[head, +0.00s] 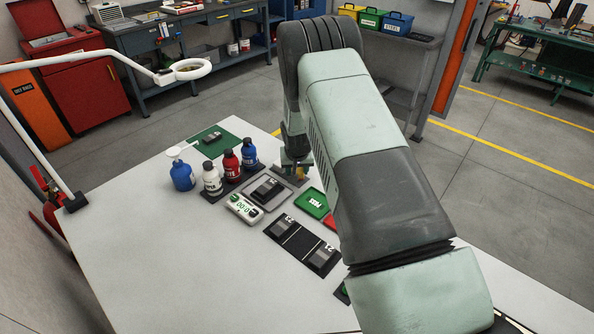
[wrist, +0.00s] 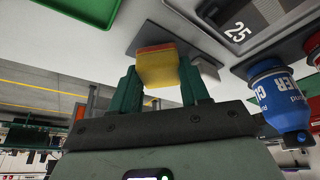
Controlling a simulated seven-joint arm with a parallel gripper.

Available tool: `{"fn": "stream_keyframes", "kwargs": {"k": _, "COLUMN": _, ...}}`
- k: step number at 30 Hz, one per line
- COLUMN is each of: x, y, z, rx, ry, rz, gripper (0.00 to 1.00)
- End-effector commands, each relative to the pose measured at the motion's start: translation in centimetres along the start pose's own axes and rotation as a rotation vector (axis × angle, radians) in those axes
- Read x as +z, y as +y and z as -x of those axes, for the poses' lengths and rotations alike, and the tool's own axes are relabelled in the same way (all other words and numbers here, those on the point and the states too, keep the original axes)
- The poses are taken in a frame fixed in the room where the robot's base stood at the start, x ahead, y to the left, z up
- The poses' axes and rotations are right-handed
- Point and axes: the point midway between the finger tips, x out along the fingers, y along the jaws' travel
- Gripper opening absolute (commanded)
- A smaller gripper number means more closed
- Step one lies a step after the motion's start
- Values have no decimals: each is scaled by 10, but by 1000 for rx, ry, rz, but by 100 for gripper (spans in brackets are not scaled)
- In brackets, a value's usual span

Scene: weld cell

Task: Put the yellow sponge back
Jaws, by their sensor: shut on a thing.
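The yellow sponge (wrist: 158,70) has a red-orange face and sits between the two green fingers of my gripper (wrist: 160,84) in the wrist view. The gripper is shut on it. A dark grey pad (wrist: 150,32) lies just beyond the sponge on the table; I cannot tell whether the sponge touches it. In the head view my gripper (head: 296,168) points down at the far right part of the table, beside the bottles. Only a small yellow bit of the sponge (head: 300,181) shows there.
Blue (head: 249,154), red (head: 231,165) and white (head: 212,179) bottles stand left of my gripper. A grey tray with a dark block (head: 267,188), a scale (head: 243,208) and a green tray (head: 312,203) lie nearby. The table's front left (head: 190,270) is clear.

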Motion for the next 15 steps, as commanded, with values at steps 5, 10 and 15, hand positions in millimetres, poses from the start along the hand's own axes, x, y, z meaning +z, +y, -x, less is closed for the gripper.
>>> {"fn": "stream_keyframes", "kwargs": {"k": 5, "x": 3, "y": 0, "z": -8, "rx": 0, "ry": 0, "rz": 0, "gripper": 17}}
{"fn": "stream_keyframes", "kwargs": {"k": 10, "x": 4, "y": 0, "z": -8, "rx": 0, "ry": 0, "rz": 0, "gripper": 17}}
{"fn": "stream_keyframes", "kwargs": {"k": 15, "x": 4, "y": 0, "z": -10, "rx": 0, "ry": 0, "rz": 0, "gripper": 59}}
